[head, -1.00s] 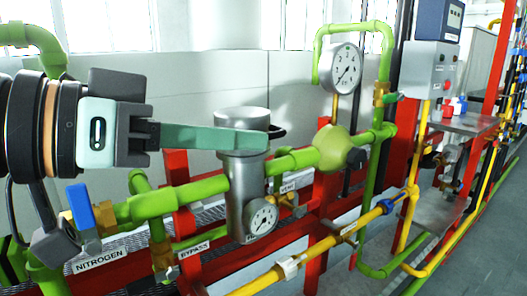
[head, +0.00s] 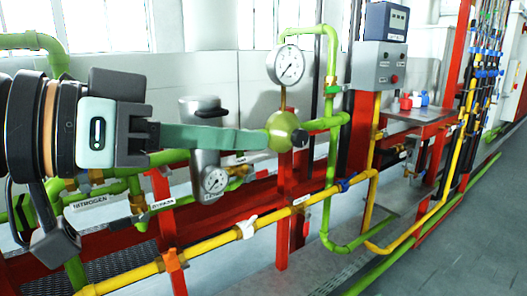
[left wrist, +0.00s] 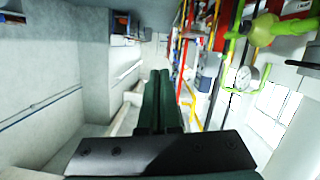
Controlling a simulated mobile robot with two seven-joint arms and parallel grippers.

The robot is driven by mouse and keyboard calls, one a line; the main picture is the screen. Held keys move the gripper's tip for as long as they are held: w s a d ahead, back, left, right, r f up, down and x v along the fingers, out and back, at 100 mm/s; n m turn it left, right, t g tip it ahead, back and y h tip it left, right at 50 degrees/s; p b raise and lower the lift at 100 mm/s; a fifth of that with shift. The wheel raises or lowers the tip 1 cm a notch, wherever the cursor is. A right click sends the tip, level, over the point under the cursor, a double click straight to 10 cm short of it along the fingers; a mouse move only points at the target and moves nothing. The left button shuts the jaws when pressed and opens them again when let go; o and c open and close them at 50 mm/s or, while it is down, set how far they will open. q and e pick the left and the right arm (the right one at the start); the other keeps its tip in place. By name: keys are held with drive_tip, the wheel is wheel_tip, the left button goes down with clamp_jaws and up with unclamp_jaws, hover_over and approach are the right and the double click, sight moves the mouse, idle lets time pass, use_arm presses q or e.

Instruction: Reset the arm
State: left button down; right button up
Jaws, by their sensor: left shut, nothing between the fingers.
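My left arm comes in from the left in the head view. Its left gripper (head: 262,140) points to the right with its long green fingers together and nothing between them. In the picture the fingers pass in front of the grey cylinder (head: 203,165) and end by the green round valve body (head: 285,130); I cannot tell whether they touch it. In the left wrist view the shut fingers (left wrist: 158,85) point away over an open stretch. My right gripper is in neither view.
Green pipes and a yellow pipe (head: 208,244) run along a red frame (head: 225,210). A large gauge (head: 290,65) and a grey control box (head: 379,66) stand behind. A small table (head: 412,116) holds red and blue items. The grey floor (head: 470,220) at right is clear.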

use_arm(q)
drive_tip(key=s+d+f+n+g+h, duration=0.55)
drive_tip(key=s+f+n+g, duration=0.3)
drive_tip(key=n+g, duration=0.35)
drive_tip(key=w+a+f+m+t+y+p, duration=0.2)
drive_tip(key=w+a+f+m+t+y, duration=0.3)
drive_tip(key=a+f+t, duration=0.45)
drive_tip(key=w+a+f+m+t+y+p, duration=0.1)
drive_tip(key=w+a+f+m+t+y, duration=0.5)
drive_tip(key=f+t, duration=0.65)
use_arm(e)
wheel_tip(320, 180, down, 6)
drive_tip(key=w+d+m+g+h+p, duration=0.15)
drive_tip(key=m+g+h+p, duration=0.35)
drive_tip(key=p, duration=0.7)
use_arm(q)
drive_tip(key=s+a+f+n+g+y+p, duration=0.4)
drive_tip(key=s+f+n+g+y+p, duration=0.1)
drive_tip(key=s+f+g+p, duration=0.4)
wheel_tip(320, 180, down, 2)
drive_tip(key=shift+s+n, duration=0.35)
drive_tip(key=shift+n, duration=0.15)
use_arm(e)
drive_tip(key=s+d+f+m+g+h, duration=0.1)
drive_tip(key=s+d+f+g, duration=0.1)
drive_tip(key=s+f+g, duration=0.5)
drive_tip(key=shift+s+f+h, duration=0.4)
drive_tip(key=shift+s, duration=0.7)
